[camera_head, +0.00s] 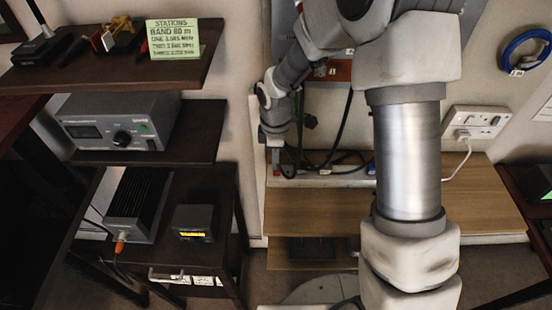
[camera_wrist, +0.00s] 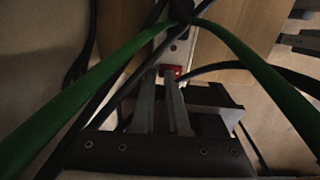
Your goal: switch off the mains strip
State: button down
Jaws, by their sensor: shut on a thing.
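The mains strip (camera_head: 335,180) is a long pale bar with several plugs and dark cables on it, lying along the back of the wooden bench. It also shows in the wrist view (camera_wrist: 184,50), running up from the fingertips. A red switch (camera_wrist: 173,70) is at its near end, showing a small lit spot. My gripper (camera_head: 277,168) points down at the strip's left end. In the wrist view my gripper's two fingers (camera_wrist: 162,78) are close together with their tips at the red switch, shut on it. The fingertips hide part of the switch, so its position is unclear.
Green and black cables cross close to my gripper in the wrist view. A white wall socket (camera_head: 476,122) with a plugged lead is at the right. A shelf unit (camera_head: 205,145) with a grey power supply (camera_head: 120,120) stands at the left. A green note (camera_head: 174,39) stands on its top.

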jog(key=shift+s+d+f, duration=0.15)
jog(key=shift+s+f, duration=0.15)
jog(key=shift+f, duration=0.45)
jog(key=shift+s, duration=0.75)
jog(key=shift+r, duration=0.1)
jog(key=r+p, duration=0.1)
jog(key=r, duration=0.1)
jog(key=r+p, duration=0.1)
jog(key=r, duration=0.1)
jog(key=w+r+p, duration=0.1)
jog(key=p, duration=0.1)
jog(key=shift+a+r, duration=0.25)
jog(key=shift+r, duration=0.15)
notch_tip(320, 180, up, 10)
jog(key=shift+f, duration=0.25)
